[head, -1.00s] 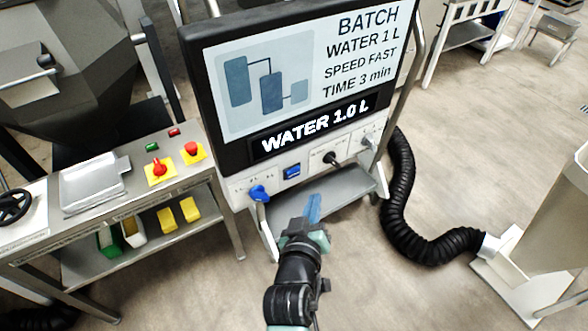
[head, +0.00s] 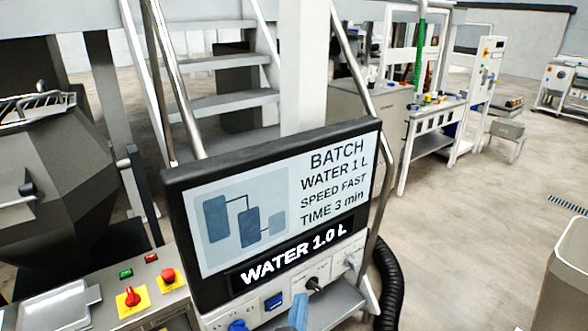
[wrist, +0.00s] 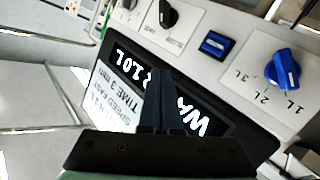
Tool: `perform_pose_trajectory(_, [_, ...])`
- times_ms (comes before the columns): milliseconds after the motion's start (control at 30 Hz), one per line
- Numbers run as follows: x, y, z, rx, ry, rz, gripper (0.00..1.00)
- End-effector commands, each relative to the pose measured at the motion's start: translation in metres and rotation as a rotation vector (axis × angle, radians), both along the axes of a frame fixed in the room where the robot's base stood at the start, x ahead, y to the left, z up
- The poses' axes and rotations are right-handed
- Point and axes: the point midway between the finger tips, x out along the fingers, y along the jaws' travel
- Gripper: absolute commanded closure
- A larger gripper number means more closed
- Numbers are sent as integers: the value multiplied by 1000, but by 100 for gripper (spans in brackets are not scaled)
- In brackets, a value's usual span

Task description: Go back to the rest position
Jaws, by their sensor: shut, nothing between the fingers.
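My gripper (wrist: 158,105) is shut and empty in the wrist view, its dark fingers in front of the batch panel. In the head view only the bluish tip of my gripper (head: 299,314) shows at the bottom edge; the rest of the arm is out of frame. The panel's screen (head: 280,200) reads batch, water 1 L, speed fast, time 3 min, with a strip reading "WATER 1.0 L" below. In the wrist view the blue knob (wrist: 284,70), the blue rocker switch (wrist: 215,44) and a black knob (wrist: 168,14) sit on the white control strip, apart from the fingers.
A side console with a red knob (head: 132,297) and a red button (head: 168,276) stands at the lower left. A black hose (head: 388,285) runs down right of the panel. Steps (head: 215,105) rise behind.

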Motion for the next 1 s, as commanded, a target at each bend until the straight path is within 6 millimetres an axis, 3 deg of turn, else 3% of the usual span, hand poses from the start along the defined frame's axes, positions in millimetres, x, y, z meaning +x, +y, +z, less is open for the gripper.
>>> perform_pose_trajectory(33, [9,-1,39,22,-71,0,100])
perform_pose_trajectory(133, [17,-2,117,78,-208,6,100])
perform_pose_trajectory(267, [10,-3,217,150,-389,30,100])
perform_pose_trajectory(367, [-9,-2,292,203,-532,60,100])
perform_pose_trajectory(500, [-53,1,388,272,-728,121,100])
perform_pose_trajectory(600, [-89,4,438,308,-846,167,100])
perform_pose_trajectory(700, [-120,5,472,332,-934,205,100])
perform_pose_trajectory(800, [-139,7,490,347,-985,229,100])
perform_pose_trajectory(1000, [-149,7,498,353,-1008,242,100])
